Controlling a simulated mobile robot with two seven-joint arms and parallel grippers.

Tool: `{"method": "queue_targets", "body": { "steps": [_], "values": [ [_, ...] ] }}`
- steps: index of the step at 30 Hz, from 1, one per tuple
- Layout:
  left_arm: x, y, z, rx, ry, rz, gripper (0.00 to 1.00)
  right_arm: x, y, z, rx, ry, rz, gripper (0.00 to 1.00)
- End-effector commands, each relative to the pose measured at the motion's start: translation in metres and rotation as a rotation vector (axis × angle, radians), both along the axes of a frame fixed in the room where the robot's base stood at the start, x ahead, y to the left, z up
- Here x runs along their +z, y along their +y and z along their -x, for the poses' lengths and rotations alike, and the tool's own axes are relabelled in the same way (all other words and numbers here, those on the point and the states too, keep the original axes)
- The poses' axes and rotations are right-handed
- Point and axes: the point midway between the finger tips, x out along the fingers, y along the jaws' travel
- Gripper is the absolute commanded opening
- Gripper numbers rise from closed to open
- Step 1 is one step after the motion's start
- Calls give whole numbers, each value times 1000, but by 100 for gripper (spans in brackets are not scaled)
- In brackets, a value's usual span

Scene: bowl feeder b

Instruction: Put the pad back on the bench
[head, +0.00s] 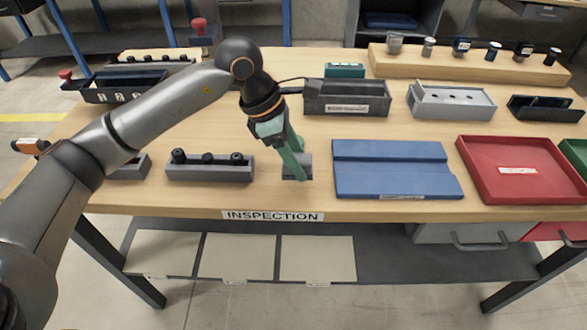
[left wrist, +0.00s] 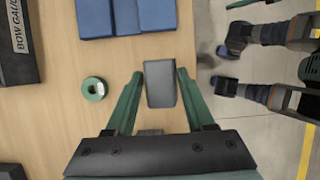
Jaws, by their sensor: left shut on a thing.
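The pad is a small dark grey block. It shows between the green fingers in the left wrist view (left wrist: 160,83) and near the bench's front edge in the head view (head: 307,166). My left gripper (head: 299,172) points down with its fingers on either side of the pad and is shut on it. The fingers partly hide the pad in the head view. I cannot tell whether the pad's underside touches the wooden bench (head: 225,120).
A blue two-level plate (head: 390,168) lies right of the pad, and a grey block with black knobs (head: 210,172) stands left. A dark bow gauge box (head: 345,98) is behind. A green ring (left wrist: 94,88) lies nearby. A red tray (head: 520,185) is farther right.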

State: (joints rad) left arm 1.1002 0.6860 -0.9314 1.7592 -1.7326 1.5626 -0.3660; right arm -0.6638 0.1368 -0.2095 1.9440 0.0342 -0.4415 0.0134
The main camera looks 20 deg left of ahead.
Motion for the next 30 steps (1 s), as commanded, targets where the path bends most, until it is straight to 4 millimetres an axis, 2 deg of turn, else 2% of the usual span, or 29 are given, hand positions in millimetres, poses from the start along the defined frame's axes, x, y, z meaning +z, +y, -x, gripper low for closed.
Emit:
{"method": "queue_targets", "body": {
  "steps": [4, 10, 21, 22, 29, 30],
  "values": [
    [-11, 10, -2, 3, 3, -1, 0, 1, -1, 0, -1, -1, 0, 35],
    [-38, 8, -1, 1, 2, 0, 0, 6, -2, -2, -5, -10, 0, 35],
    [-45, 8, -2, 0, -1, 0, 0, -1, -3, -1, -8, -5, 2, 35],
    [-43, 8, -2, 0, -1, -1, 57, 0, -3, -1, -7, -2, 2, 35],
    [-43, 8, -2, 0, 0, -1, 83, 0, -1, 0, -3, 2, 0, 35],
    [-43, 8, -2, 0, 0, -1, 84, 0, 0, 0, -3, 2, -1, 35]
  ]
}}
